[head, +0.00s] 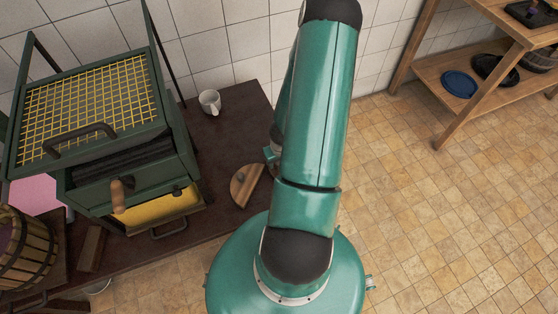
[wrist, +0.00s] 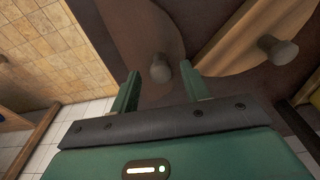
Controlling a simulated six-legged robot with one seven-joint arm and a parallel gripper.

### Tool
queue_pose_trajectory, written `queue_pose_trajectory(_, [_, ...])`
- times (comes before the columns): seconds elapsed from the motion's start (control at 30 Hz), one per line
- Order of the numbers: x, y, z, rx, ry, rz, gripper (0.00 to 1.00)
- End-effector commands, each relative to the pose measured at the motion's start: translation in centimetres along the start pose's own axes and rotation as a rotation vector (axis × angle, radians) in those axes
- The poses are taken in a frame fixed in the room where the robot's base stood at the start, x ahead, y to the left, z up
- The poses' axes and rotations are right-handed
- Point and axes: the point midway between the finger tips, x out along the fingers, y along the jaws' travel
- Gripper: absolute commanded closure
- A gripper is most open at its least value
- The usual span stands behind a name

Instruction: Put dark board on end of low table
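My gripper (wrist: 159,76) is open in the wrist view, its two green fingers spread with a gap on each side of a dark round knob (wrist: 161,68). The knob stands on a brown, round-edged board (wrist: 130,35), which looks like the dark board and lies flat at the edge of the low table (head: 225,125). The table is dark brown. In the head view my arm hides this board and most of my gripper. I cannot tell how far the fingers reach down beside the knob.
A lighter half-round board (head: 250,187) with its own knob lies close by on the table. A white mug (head: 210,102) and a green rack with yellow mesh (head: 90,95) stand further left. A slatted basket (head: 25,250) is at far left. Tiled floor is open right.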

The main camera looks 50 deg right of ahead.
Motion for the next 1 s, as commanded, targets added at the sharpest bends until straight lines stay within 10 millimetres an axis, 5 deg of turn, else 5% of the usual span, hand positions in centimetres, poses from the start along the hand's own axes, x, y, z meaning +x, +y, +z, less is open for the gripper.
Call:
queue_pose_trajectory(0.37, [-0.8, 0.0, 0.1, -0.002, 0.0, 0.002, 0.54])
queue_pose_trajectory(1.0, [-8.1, -0.1, 0.1, -0.005, 0.001, 0.003, 0.54])
